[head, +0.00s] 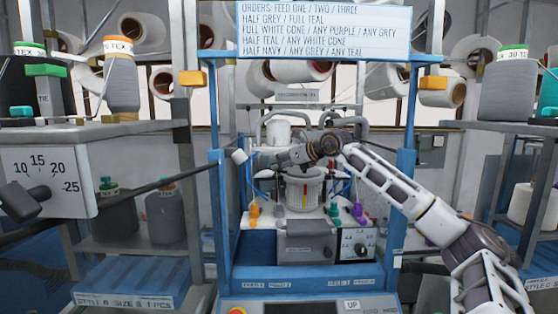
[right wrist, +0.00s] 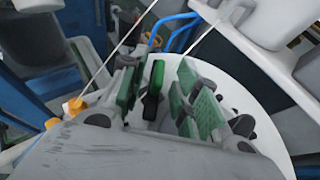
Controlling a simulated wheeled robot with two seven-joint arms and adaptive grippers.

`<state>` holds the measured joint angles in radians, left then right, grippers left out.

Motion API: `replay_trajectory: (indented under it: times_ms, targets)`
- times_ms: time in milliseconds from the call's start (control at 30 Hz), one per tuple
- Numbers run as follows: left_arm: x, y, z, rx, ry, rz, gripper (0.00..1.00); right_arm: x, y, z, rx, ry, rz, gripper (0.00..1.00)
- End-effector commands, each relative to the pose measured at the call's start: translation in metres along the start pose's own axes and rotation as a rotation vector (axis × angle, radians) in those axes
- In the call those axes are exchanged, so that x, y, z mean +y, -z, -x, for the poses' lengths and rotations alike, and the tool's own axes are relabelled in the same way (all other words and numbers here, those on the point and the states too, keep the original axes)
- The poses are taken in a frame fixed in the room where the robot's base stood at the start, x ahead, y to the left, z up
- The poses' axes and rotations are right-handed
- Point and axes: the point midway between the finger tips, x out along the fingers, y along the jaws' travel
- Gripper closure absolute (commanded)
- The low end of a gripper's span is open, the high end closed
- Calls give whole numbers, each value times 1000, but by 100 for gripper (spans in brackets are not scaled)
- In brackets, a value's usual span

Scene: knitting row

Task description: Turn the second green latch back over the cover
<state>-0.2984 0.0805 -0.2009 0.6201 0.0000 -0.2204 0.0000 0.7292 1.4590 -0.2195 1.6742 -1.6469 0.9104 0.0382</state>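My right gripper (head: 282,159) reaches in from the right over the white drum-like part (head: 304,193) of the machine. In the right wrist view, its green-padded fingers (right wrist: 160,92) stand apart. A narrow green latch (right wrist: 154,78) with a dark lower part stands upright between them, nearer the left finger. A gap shows on its right; I cannot tell whether the left finger touches it. In the head view the latch is hidden by the gripper. The cover beneath is not clearly distinguishable. My left gripper is not in view.
A blue frame (head: 228,220) surrounds the work area, with posts on both sides. An orange piece (head: 253,211) stands left of the drum and purple ones (head: 357,211) stand right. A grey box (head: 305,241) is in front. Shelves with yarn cones (head: 122,80) flank the machine.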

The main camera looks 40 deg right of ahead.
Motion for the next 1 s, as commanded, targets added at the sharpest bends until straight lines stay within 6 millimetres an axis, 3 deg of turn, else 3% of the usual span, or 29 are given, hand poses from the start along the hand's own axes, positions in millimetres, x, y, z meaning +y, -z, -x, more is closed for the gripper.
replay_trajectory:
  times_ms: [633,867,1000]
  targets:
    - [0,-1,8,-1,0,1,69,0,1,-10,1,0,1,69]
    - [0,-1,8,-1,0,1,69,0,0,-9,1,0,1,98]
    - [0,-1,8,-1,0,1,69,0,0,-9,1,0,1,100]
